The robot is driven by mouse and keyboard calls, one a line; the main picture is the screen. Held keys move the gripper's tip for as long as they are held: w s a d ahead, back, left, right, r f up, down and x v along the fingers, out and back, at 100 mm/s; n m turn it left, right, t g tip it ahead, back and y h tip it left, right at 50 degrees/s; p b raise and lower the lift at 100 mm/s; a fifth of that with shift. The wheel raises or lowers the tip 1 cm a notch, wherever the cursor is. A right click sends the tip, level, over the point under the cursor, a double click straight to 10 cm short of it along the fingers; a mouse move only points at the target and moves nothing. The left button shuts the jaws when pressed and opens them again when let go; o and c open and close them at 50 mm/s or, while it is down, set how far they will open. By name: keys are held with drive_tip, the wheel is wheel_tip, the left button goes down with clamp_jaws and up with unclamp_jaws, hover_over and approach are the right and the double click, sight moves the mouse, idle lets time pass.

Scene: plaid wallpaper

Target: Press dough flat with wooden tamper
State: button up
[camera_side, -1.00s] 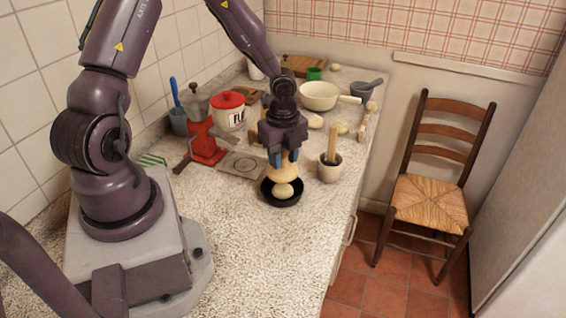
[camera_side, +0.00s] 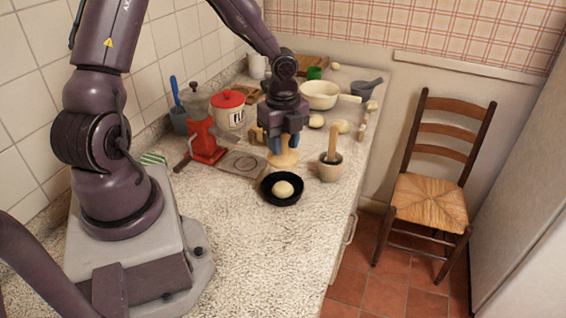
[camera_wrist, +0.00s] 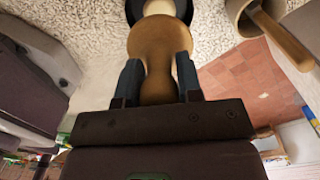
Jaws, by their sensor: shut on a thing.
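My gripper (camera_side: 283,138) is shut on the wooden tamper (camera_side: 284,158), which hangs with its broad round end downward. In the wrist view the tamper (camera_wrist: 160,50) stands between the two fingers. The dough (camera_side: 283,189) is a pale, rounded lump in a black round dish (camera_side: 268,197) on the counter. In the side view the tamper is just behind the dish, apart from the dough. The wrist view shows only part of the dough (camera_wrist: 159,7) and dish (camera_wrist: 183,10), beyond the tamper's end.
A mortar with a wooden pestle (camera_side: 330,167) stands close to the right of the tamper. A red grinder (camera_side: 205,140) and a white, red-lidded jar (camera_side: 228,112) stand left. A cream pan (camera_side: 320,95) and pale lumps lie behind. The counter front (camera_side: 250,245) is clear.

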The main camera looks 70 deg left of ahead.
drive_tip(key=shift+f, duration=0.15)
drive_tip(key=shift+f, duration=3.45)
drive_tip(key=shift+f, duration=0.85)
idle(1.5)
drive_tip(key=shift+r, duration=3.5)
